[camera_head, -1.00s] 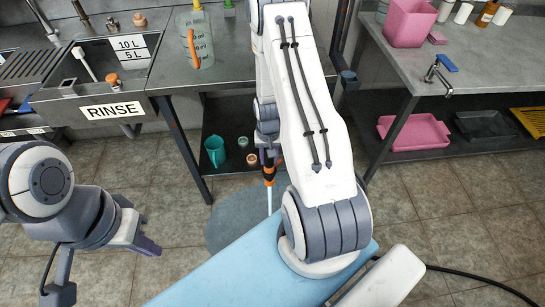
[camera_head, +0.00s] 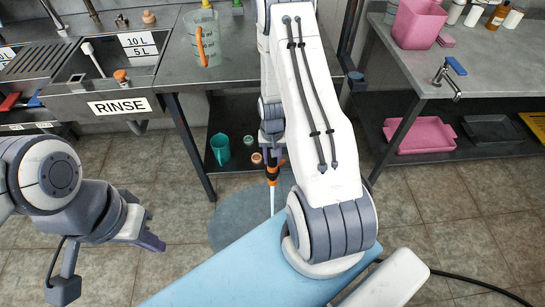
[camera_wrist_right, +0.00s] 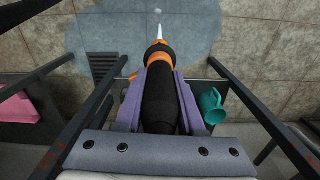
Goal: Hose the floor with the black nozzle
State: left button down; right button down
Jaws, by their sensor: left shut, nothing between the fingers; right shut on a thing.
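My right gripper (camera_wrist_right: 158,100) is shut on the black nozzle (camera_wrist_right: 158,98), which has orange bands and points away from the wrist. A white jet (camera_head: 272,200) leaves the tip toward the floor (camera_head: 190,262). A darker wet patch (camera_head: 228,222) lies on the tiles under it; it also shows in the right wrist view (camera_wrist_right: 195,50) with a floor drain (camera_wrist_right: 101,65). My left gripper (camera_head: 152,228) is shut and empty over the floor at left.
A sink marked RINSE (camera_head: 120,106) and a counter with a clear jug (camera_head: 203,40) stand at the back left. A teal jug (camera_head: 220,148) sits on the lower shelf. The right table (camera_head: 455,75) has a pink bin (camera_head: 420,22). A black hose (camera_head: 470,280) lies at lower right.

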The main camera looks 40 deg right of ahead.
jog(key=shift+s, duration=0.1)
dwell(0.4)
jog(key=s+a, duration=0.4)
jog(key=s, duration=0.3)
jog(key=shift+a, duration=0.25)
dwell(0.9)
jog(key=shift+s, duration=0.1)
dwell(1.2)
jog(key=shift+s+d, duration=0.55)
jog(key=shift+d, duration=0.35)
jog(key=shift+s+d, duration=0.1)
jog(key=shift+d, duration=0.05)
dwell(0.9)
jog(key=shift+s+d, duration=0.45)
jog(key=shift+d, duration=0.3)
jog(key=shift+p, duration=0.3)
dwell(1.1)
